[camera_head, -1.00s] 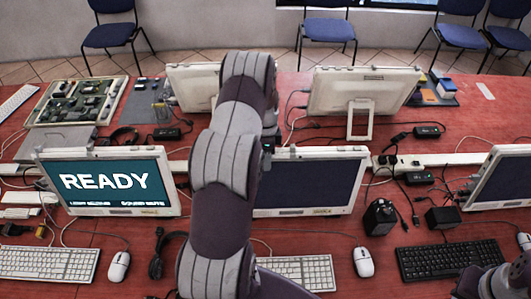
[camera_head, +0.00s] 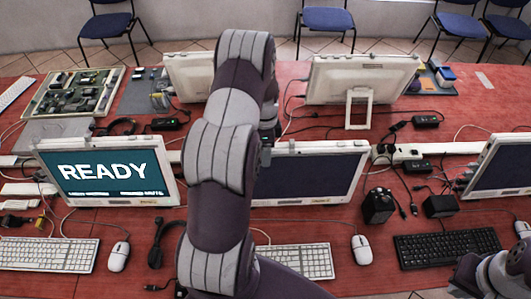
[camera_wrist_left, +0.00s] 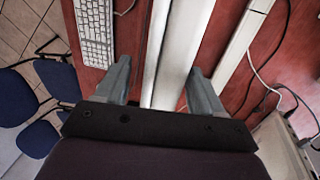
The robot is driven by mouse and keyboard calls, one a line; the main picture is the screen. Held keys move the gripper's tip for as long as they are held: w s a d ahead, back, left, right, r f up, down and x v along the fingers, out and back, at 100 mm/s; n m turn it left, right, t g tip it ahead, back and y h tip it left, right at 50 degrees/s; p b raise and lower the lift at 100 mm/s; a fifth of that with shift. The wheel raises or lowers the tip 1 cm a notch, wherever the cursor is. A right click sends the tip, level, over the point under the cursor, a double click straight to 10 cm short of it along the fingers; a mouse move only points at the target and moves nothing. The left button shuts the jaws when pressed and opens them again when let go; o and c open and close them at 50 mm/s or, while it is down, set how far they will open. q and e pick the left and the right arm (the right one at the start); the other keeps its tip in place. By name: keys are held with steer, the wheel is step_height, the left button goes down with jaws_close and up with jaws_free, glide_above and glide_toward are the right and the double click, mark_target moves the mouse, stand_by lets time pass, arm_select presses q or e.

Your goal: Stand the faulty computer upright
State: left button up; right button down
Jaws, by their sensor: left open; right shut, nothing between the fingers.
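My left gripper (camera_wrist_left: 159,84) is open in the left wrist view. A white computer edge (camera_wrist_left: 166,60) runs between its two fingers; contact cannot be told. In the head view my arm hides most of this gripper and part of the left rear computer (camera_head: 188,75). The right rear computer (camera_head: 360,80) stands tilted on its rear stand. In front, one computer (camera_head: 105,172) shows READY. The middle front computer (camera_head: 310,177) has a dark screen and is partly behind my arm. My right arm shows at lower right, with no fingers visible.
A white keyboard (camera_wrist_left: 96,30) lies by the table edge in the left wrist view. Cables, chargers and a power strip (camera_head: 440,148) clutter the table's middle. Front keyboards, mice (camera_head: 362,250) and a black adapter (camera_head: 378,206) crowd the near side. Blue chairs (camera_head: 329,20) stand beyond.

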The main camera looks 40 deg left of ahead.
arm_select(q)
steer(key=r, duration=0.2)
steer(key=r+b, duration=0.1)
steer(key=r, duration=0.2)
steer(key=r+b, duration=0.1)
steer(key=r, duration=0.1)
steer(key=shift+w+a+r, duration=0.15)
steer(key=shift+w+r, duration=0.15)
steer(key=shift+w, duration=0.1)
step_height(320, 180, up, 4)
steer(key=shift+w+a+f+p, duration=0.15)
steer(key=shift+p, duration=0.95)
